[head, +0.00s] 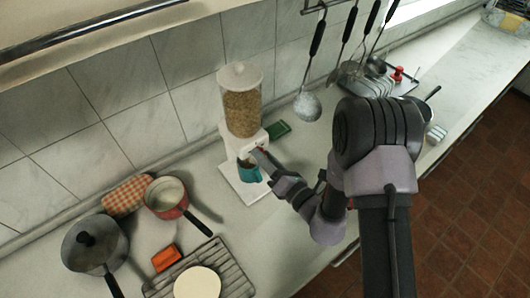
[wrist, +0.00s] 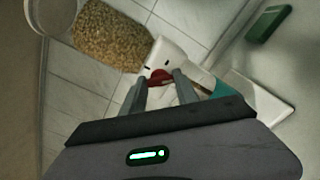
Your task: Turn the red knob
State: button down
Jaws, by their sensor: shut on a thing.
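A cereal dispenser with a clear hopper of brown grains (head: 241,110) and a white body stands on the counter against the tiled wall. Its red knob (wrist: 160,76) shows in the wrist view between my fingertips, on the front of the white body. My gripper (wrist: 160,80) is shut on the red knob; the fingers cover its sides. In the head view my gripper (head: 262,155) reaches the dispenser's front from the right, and the knob is mostly hidden. A teal cup (head: 249,172) stands below on the white base (head: 243,189).
A green box (head: 278,130) lies right of the dispenser. A red pan (head: 167,196), a dark lidded pot (head: 95,245), an orange block (head: 166,257) and a wire rack (head: 233,280) are at left.

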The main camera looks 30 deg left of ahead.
jog(key=shift+r+m+p, duration=0.1)
jog(key=shift+m+p, duration=2.1)
jog(key=shift+m, duration=2)
jog(key=c, duration=0.9)
grip_release()
jog(key=shift+b+v, duration=0.4)
jog(key=shift+v, duration=8.3)
